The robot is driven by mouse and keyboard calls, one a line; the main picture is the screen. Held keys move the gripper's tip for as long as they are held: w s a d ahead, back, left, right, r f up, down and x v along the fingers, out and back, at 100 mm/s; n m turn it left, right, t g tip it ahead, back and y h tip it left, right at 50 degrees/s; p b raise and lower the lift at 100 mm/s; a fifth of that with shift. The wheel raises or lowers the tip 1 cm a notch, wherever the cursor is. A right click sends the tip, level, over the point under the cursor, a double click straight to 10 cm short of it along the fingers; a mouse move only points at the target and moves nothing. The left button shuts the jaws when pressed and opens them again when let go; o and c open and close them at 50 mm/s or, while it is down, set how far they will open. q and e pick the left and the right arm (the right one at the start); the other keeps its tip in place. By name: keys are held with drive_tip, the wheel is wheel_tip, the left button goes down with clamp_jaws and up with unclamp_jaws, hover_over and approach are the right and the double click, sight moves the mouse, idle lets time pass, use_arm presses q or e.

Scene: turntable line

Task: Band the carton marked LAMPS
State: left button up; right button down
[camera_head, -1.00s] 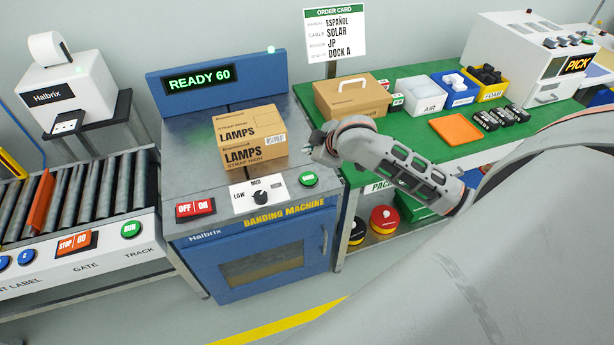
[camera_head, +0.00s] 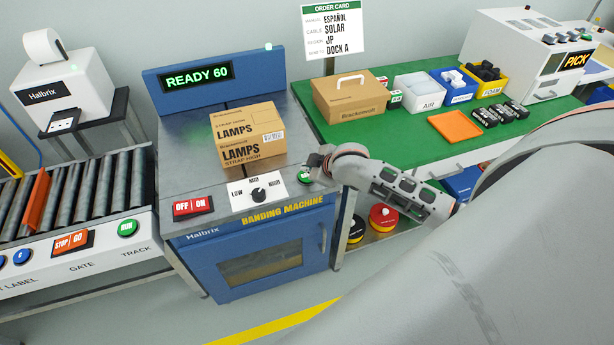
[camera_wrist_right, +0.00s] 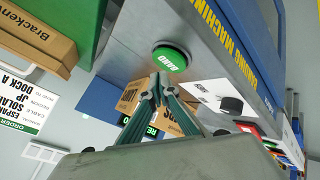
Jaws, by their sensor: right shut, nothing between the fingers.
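The carton marked LAMPS (camera_head: 247,134) is a brown box on the banding machine's grey top (camera_head: 182,150); its front reads STRAP HIGH. The display (camera_head: 198,79) reads READY 60. The black strap knob (camera_head: 258,194) sits among LOW, MID and HIGH; I cannot tell its setting. The green BAND button (camera_wrist_right: 170,58) is at the machine's right front, partly hidden in the head view. My right gripper (camera_head: 308,174) is shut and empty over it; in the right wrist view its fingertips (camera_wrist_right: 157,80) are close to the button, contact unclear. My left gripper is not in view.
A red OFF/ON switch (camera_head: 193,205) is on the panel's left. A roller conveyor (camera_head: 90,195) stands left. The green packing bench (camera_head: 405,125) on the right holds a handled carton (camera_head: 350,97) and several bins. An order card (camera_head: 333,30) stands behind.

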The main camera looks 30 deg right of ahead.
drive_tip(key=shift+f, duration=0.1)
idle(1.4)
drive_tip(key=shift+f+p, duration=0.35)
drive_tip(key=shift+f, duration=0.05)
drive_tip(key=shift+f, duration=0.6)
idle(0.8)
drive_tip(key=shift+r, duration=1)
drive_tip(key=shift+r, duration=2.55)
